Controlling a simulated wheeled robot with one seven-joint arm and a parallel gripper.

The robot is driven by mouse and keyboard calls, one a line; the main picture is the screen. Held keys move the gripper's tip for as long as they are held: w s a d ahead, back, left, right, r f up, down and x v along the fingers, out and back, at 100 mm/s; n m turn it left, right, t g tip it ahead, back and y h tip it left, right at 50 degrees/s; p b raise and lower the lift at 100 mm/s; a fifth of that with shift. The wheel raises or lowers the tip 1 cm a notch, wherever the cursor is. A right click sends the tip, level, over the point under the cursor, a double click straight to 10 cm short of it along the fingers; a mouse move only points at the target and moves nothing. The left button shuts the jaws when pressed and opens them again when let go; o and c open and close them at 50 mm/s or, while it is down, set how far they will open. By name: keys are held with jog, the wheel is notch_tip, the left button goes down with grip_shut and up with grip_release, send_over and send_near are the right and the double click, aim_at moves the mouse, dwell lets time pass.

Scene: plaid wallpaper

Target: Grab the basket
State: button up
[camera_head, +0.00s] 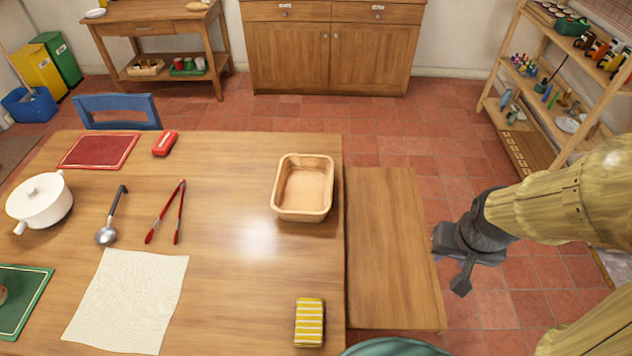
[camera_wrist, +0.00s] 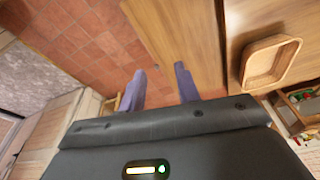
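The basket (camera_head: 304,211) is a light tan, rectangular, open-topped container with rounded corners. It sits upright on the wooden table near its right edge, and looks empty. In the wrist view the basket (camera_wrist: 287,68) shows at the upper right. My gripper (camera_head: 448,270) is right of the table and the bench in the head view, apart from the basket. In the wrist view its two purple-grey fingers (camera_wrist: 158,82) are spread apart with only floor and bench behind them.
The table (camera_head: 230,270) also holds a yellow striped sponge (camera_head: 309,322), red tongs (camera_head: 165,212), a ladle (camera_head: 112,215), a white pot (camera_head: 40,202) and a cloth (camera_head: 127,298). A wooden bench (camera_head: 388,250) stands between table and gripper. A shelf (camera_head: 560,100) stands at right.

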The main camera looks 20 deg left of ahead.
dwell(0.3)
jog(key=w+a+f+n+t+y+b, duration=0.15)
jog(key=w+a+f, duration=0.25)
jog(key=w+a, duration=0.55)
jog(key=w+a+f+t+y+b, duration=0.1)
jog(key=w+a+f+t, duration=0.2)
jog(key=w+a, duration=0.7)
jog(key=s+a+f+t, duration=0.2)
jog(key=s+a+f, duration=0.1)
jog(key=a, duration=0.5)
jog(key=s+a+f+n+t+b, duration=0.1)
jog(key=s+a+f+t, duration=0.1)
jog(key=a, duration=0.7)
jog(key=s+a+f+n+t+h+b, duration=0.1)
jog(key=s+a+f+t, duration=0.1)
jog(key=a+f, duration=0.3)
jog(key=s+a, duration=0.1)
jog(key=a, duration=0.3)
jog(key=shift+s, duration=0.3)
jog(key=shift+t, duration=0.25)
jog(key=p+x, duration=0.1)
jog(key=x, duration=1)
jog(key=shift+w+f, duration=0.3)
jog(key=shift+w, duration=0.2)
